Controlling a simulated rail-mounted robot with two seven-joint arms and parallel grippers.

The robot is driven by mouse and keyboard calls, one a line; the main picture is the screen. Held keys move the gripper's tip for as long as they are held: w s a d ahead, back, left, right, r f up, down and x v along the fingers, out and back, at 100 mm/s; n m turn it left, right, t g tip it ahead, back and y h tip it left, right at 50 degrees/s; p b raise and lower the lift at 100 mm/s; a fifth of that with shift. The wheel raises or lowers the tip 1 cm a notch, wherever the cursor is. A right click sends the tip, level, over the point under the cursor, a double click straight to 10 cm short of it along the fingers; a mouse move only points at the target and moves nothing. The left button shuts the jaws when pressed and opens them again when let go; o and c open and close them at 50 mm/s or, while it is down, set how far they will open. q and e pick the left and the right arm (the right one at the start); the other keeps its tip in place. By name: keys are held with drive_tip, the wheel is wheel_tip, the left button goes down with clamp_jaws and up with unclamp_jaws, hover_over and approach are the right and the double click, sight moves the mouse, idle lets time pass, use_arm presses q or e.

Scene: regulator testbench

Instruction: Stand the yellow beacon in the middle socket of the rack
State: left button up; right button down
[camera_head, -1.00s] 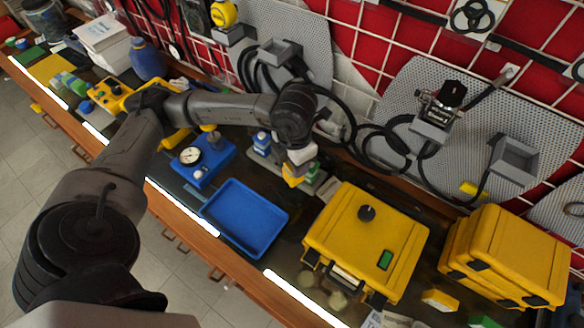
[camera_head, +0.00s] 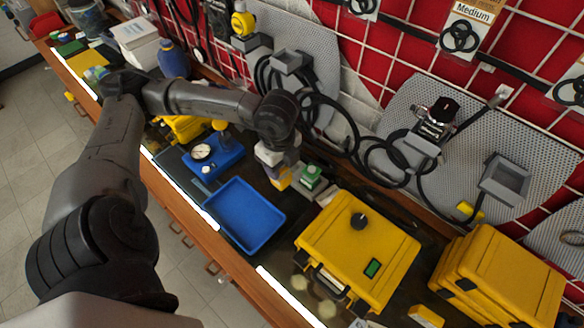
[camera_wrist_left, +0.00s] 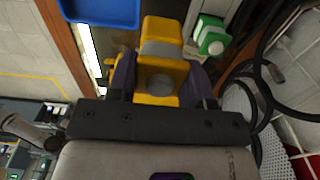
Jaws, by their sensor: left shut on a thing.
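The yellow beacon (camera_head: 282,183) is in my left gripper (camera_head: 276,170), in front of the rack (camera_head: 328,191). In the left wrist view the yellow beacon (camera_wrist_left: 160,72), with a grey band, sits between the two dark fingers of the left gripper (camera_wrist_left: 160,84), which are shut on it. A green-and-white beacon (camera_head: 310,176) stands on the rack just right of the held one; it also shows in the left wrist view (camera_wrist_left: 211,38). The gripper and wrist hide much of the rack, including its middle socket. I cannot tell whether the yellow beacon touches the rack. My right gripper is out of view.
A blue tray (camera_head: 226,216) lies in front of the gripper. A blue box with a gauge (camera_head: 202,153) is to its left. A yellow case (camera_head: 335,238) stands to the right, with stacked yellow cases (camera_head: 512,262) beyond. Black hoses (camera_head: 322,130) hang behind.

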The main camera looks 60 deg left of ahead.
use_arm(q)
drive_tip(key=shift+w+a+f+p, duration=0.6)
drive_tip(key=shift+w+a+f, duration=0.6)
drive_tip(key=shift+a+f, duration=0.4)
drive_tip(key=shift+w+a+f+p, duration=0.55)
drive_tip(key=shift+w+a+f, duration=0.75)
drive_tip(key=shift+f, duration=0.65)
drive_tip(key=shift+w+a+f+p, duration=0.6)
drive_tip(key=shift+w+a+f, duration=0.5)
drive_tip(key=shift+a+f, duration=0.55)
drive_tip(key=shift+d+f, duration=0.15)
drive_tip(key=shift+f, duration=0.05)
drive_tip(key=shift+f, duration=0.1)
drive_tip(key=shift+f, duration=0.15)
drive_tip(key=o, duration=1.1)
drive_tip(key=shift+c, duration=0.2)
